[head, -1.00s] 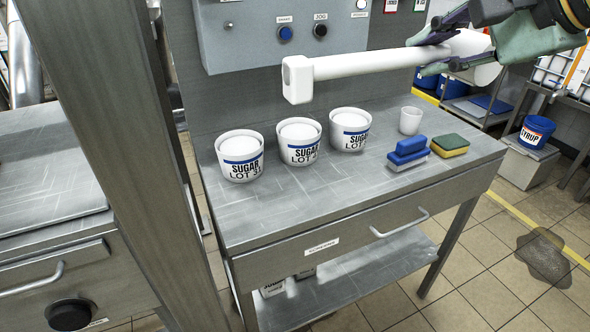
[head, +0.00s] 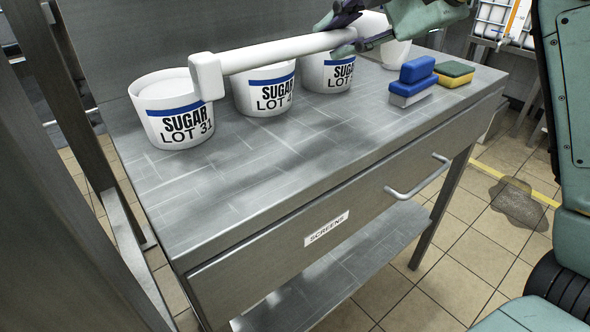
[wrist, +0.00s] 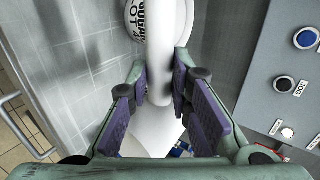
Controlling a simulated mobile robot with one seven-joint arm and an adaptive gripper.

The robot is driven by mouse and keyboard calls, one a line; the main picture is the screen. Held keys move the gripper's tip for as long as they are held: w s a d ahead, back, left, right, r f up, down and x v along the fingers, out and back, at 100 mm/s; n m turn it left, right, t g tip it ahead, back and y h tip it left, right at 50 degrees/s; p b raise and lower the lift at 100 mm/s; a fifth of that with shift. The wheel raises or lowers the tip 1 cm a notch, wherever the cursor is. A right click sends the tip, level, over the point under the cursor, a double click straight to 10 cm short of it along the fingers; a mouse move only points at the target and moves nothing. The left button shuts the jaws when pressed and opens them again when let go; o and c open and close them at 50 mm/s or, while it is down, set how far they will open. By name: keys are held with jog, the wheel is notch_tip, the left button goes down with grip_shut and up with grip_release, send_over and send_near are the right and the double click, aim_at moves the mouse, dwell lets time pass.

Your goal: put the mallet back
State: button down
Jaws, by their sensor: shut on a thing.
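The white mallet shows in the head view with its blocky head (head: 207,77) at the left end. Its pale handle (head: 285,52) runs right to my gripper (head: 342,34), which is shut on it. The mallet is held roughly level, and in the picture it crosses the upper parts of the sugar tubs; I cannot tell whether it touches them. In the wrist view the handle (wrist: 160,62) lies between the two finger pads of my gripper (wrist: 162,88). A wider white part shows beyond the fingers. No place marked for the mallet is clear in these views.
Three sugar tubs (head: 182,128) stand along the back of the steel table (head: 235,185). A blue brush (head: 414,80), a yellow-green sponge (head: 454,74) and a white cup (head: 394,54) are at its right. The front tabletop is clear. A drawer (head: 330,230) is shut. A button panel (wrist: 290,65) is close in the wrist view.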

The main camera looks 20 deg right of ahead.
aim_at(335, 136)
notch_tip(335, 136, down, 11)
jog(key=shift+r+b, duration=0.1)
jog(key=shift+b, duration=0.55)
jog(key=c, duration=1.8)
grip_release()
jog(key=shift+f, duration=0.2)
jog(key=shift+o, duration=0.4)
jog(key=shift+r, duration=0.15)
jog(key=shift+s+d+r, duration=0.1)
jog(key=shift+s+r, duration=0.05)
jog(key=v, duration=1.1)
jog(key=shift+s+r, duration=0.2)
